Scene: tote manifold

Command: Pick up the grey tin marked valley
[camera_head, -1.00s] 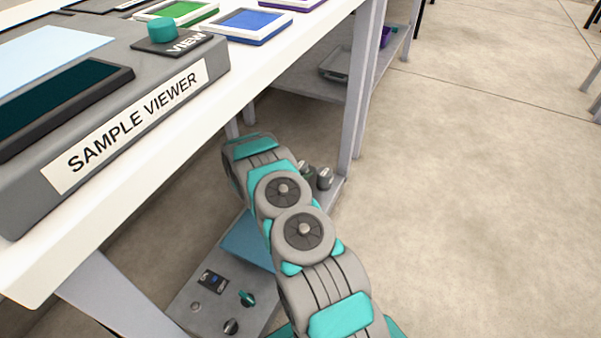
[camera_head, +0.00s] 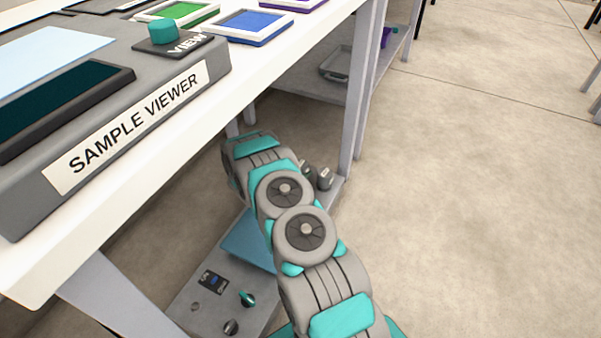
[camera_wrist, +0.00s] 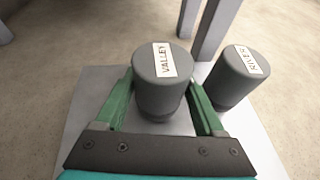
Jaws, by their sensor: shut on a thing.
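The grey tin marked VALLEY (camera_wrist: 158,85) stands upright in the wrist view, label on its lid. My gripper (camera_wrist: 158,100) has its green fingers on either side of the tin and is shut on it. The tin's base is low in the jaws and I cannot tell if it touches the shelf. A second grey tin, marked RIVER (camera_wrist: 236,75), stands just to the right, beside the right finger. In the head view both tins are small near the far end of the low shelf (camera_head: 255,312), partly hidden by my arm.
The white table (camera_head: 120,205) with the sample viewer (camera_head: 135,115) overhangs the low shelf. A grey table leg (camera_head: 358,95) stands behind the tins. A blue panel (camera_head: 245,240) and several knobs lie along the shelf. Open floor (camera_head: 480,200) is to the right.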

